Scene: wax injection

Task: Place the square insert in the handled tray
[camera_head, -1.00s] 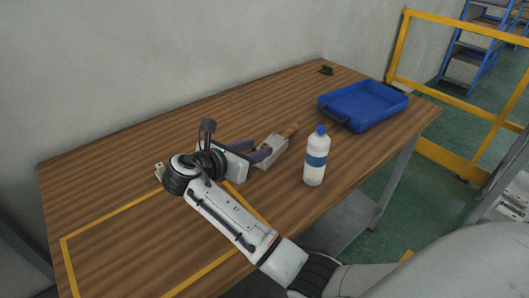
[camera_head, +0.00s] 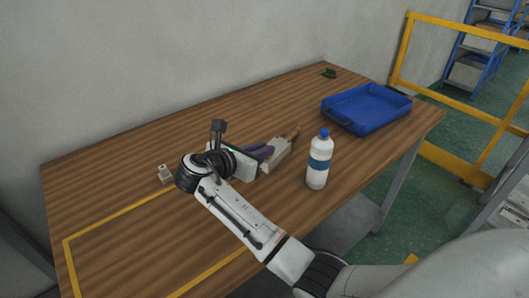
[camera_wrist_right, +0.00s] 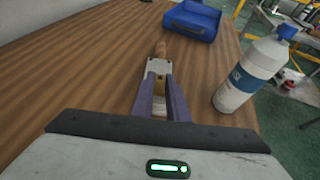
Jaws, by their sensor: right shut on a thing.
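My right gripper (camera_wrist_right: 160,82) has purple fingers and is shut on a small yellowish piece (camera_wrist_right: 160,88), which I take to be the square insert. In the head view the right gripper (camera_head: 268,150) is over the table middle, and the held piece is hard to make out there. Just beyond and below the fingertips lies a pale block with a brown handle (camera_head: 277,154), also in the wrist view (camera_wrist_right: 157,68). The blue handled tray (camera_head: 362,118) stands at the far right of the table, apart from the gripper; it tops the wrist view (camera_wrist_right: 190,22). My left gripper is not in view.
A white bottle with blue cap (camera_head: 318,172) stands upright right of my gripper, near the table's front edge. A small metal piece (camera_head: 166,174) lies left of my wrist. A small dark green object (camera_head: 329,73) is at the back. Table (camera_head: 150,185) is mostly clear.

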